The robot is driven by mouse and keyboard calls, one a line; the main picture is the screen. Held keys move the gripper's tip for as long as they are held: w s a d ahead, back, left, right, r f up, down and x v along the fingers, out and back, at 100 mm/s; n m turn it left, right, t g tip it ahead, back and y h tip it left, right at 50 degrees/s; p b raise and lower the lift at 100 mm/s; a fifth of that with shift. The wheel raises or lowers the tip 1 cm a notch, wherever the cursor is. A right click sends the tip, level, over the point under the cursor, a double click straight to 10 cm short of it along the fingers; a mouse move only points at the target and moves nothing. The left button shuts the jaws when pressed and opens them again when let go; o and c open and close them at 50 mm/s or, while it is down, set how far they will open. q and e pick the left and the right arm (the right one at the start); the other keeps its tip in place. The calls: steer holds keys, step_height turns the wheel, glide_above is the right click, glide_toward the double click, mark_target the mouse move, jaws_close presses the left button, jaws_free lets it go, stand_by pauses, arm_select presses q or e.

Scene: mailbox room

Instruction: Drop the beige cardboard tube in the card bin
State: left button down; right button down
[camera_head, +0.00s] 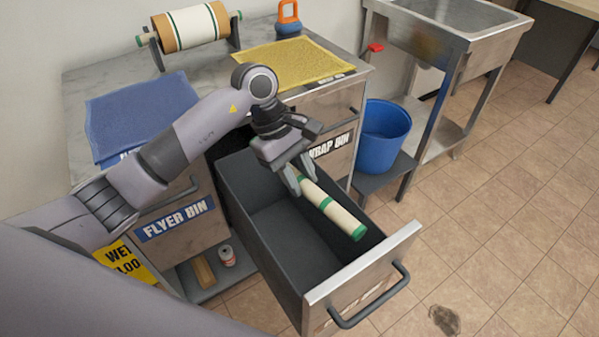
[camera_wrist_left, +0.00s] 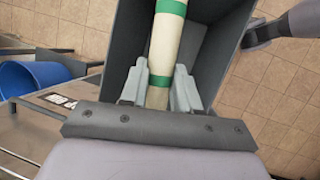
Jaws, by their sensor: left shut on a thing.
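The beige cardboard tube (camera_head: 330,207) has green bands and a green end. My left gripper (camera_head: 299,182) is shut on it near one end, and the tube slants down to the right. The wrist view shows the tube (camera_wrist_left: 164,45) running between the two fingers (camera_wrist_left: 157,92). The tube is over or partly inside an open, deep dark-grey drawer (camera_head: 262,235); I cannot tell its exact height. The drawer looks empty where its floor shows. The label on its steel front (camera_head: 340,285) is not readable, so I cannot read whether it is the card bin.
The flyer bin (camera_head: 175,229) is closed left of the open drawer; another labelled bin (camera_head: 335,140) is closed on its right. A blue bucket (camera_head: 384,135) stands further right. On the counter are a blue mat (camera_head: 140,112), a yellow mat (camera_head: 292,63) and a paper roll (camera_head: 190,28).

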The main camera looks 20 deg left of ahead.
arm_select(q)
step_height(320, 180, down, 13)
steer(key=b, duration=1.1)
steer(key=c, duration=0.8)
jaws_free()
steer(key=shift+o, duration=0.2)
steer(key=v, duration=0.7)
